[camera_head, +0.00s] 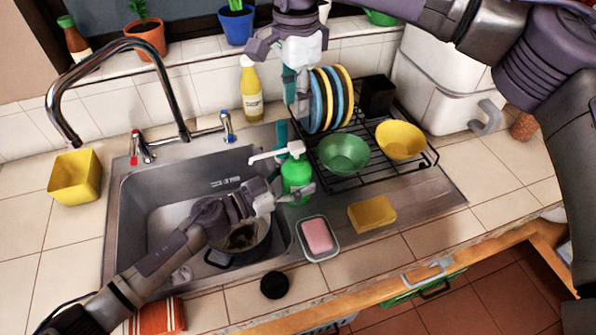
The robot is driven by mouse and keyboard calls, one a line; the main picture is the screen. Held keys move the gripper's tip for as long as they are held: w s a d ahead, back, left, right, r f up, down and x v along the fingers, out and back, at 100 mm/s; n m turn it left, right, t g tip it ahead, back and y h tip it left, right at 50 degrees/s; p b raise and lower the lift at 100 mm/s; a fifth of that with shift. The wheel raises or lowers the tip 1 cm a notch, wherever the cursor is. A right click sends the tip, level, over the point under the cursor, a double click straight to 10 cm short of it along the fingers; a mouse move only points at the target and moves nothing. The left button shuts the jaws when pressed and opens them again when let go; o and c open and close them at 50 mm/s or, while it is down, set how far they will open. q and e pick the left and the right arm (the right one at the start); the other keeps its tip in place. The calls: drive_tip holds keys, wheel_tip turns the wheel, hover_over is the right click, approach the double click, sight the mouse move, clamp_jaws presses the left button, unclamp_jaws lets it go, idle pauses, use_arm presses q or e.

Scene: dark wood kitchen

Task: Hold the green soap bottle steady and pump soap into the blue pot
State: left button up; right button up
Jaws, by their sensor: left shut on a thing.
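The green soap bottle (297,176) stands upright beside the right edge of the sink, its white pump head and spout (276,154) pointing left over the basin. My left gripper (286,196) is shut on the bottle's lower body, reaching in from the left. The dark blue pot (248,250) is in the sink, below and left of the bottle; my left arm hides part of it. My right gripper (299,106) hangs fingers down above and behind the bottle, in front of the plates and apart from the pump. Its finger opening is unclear from this angle.
A dish rack (378,172) right of the bottle holds upright plates, a green bowl (343,154) and a yellow bowl (400,140). A yellow bottle (250,90) stands behind. A pink soap dish (318,238) and yellow sponge (371,213) lie in front. The curved faucet (120,45) rises at left.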

drive_tip(key=shift+m, duration=0.4)
drive_tip(key=shift+c, duration=1.2)
drive_tip(key=shift+m+y, duration=0.3)
drive_tip(key=shift+m, duration=0.3)
clamp_jaws()
drive_tip(key=w+d+r+m+g+y, duration=0.1)
drive_tip(key=d+m+y, duration=0.3)
drive_tip(key=m, duration=1.3)
drive_tip(key=w+d+r+m+g+y, duration=0.1)
drive_tip(key=d+m+y, duration=0.3)
drive_tip(key=m, duration=1.4)
drive_tip(key=shift+w+m+g, duration=0.3)
drive_tip(key=shift+g, duration=0.1)
drive_tip(key=shift+r, duration=0.1)
